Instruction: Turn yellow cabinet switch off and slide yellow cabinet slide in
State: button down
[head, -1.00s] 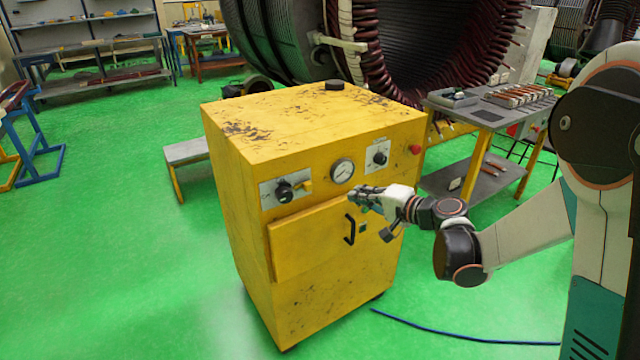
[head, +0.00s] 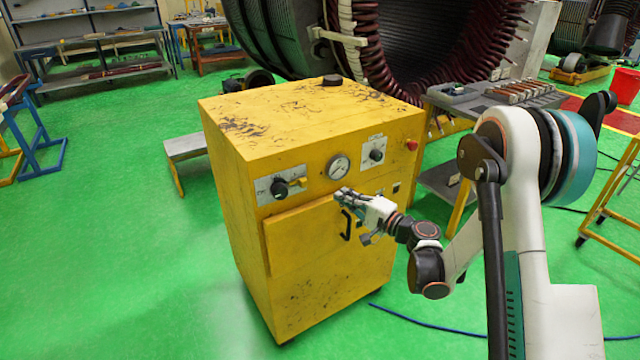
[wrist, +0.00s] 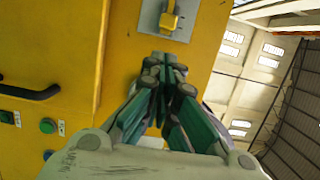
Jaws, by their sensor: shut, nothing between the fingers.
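The yellow cabinet (head: 315,290) stands upright in the middle of the head view. Its upper front carries a plate with a black knob (head: 279,188) and a small yellow lever (head: 298,181), a gauge, and a second black knob (head: 376,155) at right. Below is a yellow front panel (head: 300,240) with a black handle (head: 346,226); it seems to stand out from the cabinet. My gripper (head: 342,194) is shut and empty in front of the panel's top right, below the gauge. In the wrist view my fingertips (wrist: 165,68) are near a yellow lever on a grey plate (wrist: 170,17), apparently apart from it.
A red button (head: 411,145) sits at the cabinet's upper right. A green button (wrist: 48,125) is near the handle in the wrist view. A grey table (head: 490,100) stands right of the cabinet and a low bench (head: 186,147) left. A blue cable (head: 430,328) lies on the open green floor.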

aim_at(299, 183)
jog(key=shift+w+a, duration=0.1)
jog(key=b+x, duration=0.2)
jog(key=x, duration=0.7)
jog(key=shift+w+a+b, duration=0.25)
jog(key=shift+b, duration=0.15)
jog(key=shift+s+a, duration=0.65)
jog(key=shift+a, duration=0.25)
